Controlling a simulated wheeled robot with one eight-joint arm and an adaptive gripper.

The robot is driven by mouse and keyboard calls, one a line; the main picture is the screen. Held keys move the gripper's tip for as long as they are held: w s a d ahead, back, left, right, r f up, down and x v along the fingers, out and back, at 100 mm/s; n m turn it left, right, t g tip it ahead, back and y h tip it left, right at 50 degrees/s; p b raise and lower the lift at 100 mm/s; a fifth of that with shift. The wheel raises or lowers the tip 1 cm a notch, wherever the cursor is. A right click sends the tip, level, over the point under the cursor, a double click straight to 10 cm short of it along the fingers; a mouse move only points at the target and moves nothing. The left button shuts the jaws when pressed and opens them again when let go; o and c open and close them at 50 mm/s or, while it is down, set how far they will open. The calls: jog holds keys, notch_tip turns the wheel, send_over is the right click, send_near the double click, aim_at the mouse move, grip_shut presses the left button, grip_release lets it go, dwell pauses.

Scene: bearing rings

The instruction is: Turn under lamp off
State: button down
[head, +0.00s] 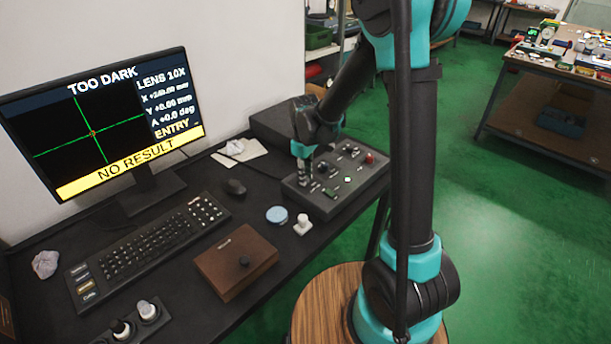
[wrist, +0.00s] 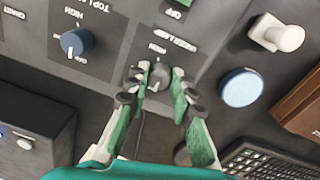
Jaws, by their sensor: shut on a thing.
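My gripper (head: 303,168) is at the left end of the grey control panel (head: 325,205) in the head view. In the wrist view, its fingers (wrist: 160,84) are closed on either side of a dark round knob (wrist: 158,74), holding it. The upside-down label above this knob appears to read under lamp, with a HIGH mark near it. The knob's pointer setting is hard to read. In the head view this knob is hidden by my gripper. A blue knob (wrist: 76,42), marked top lamp with HIGH and OFF, sits to the left in the wrist view.
The monitor (head: 105,125) reads TOO DARK and NO RESULT. On the black desk are a keyboard (head: 150,245), a mouse (head: 235,187), a blue disc (head: 277,214), a white knobbed piece (head: 302,224) and a brown box (head: 235,262). A red button (head: 370,158) is at the panel's far end.

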dwell(0.4)
jog(key=c, duration=1.3)
grip_release()
notch_tip(320, 180, up, 12)
jog(key=shift+s, duration=0.2)
jog(key=shift+a, duration=0.1)
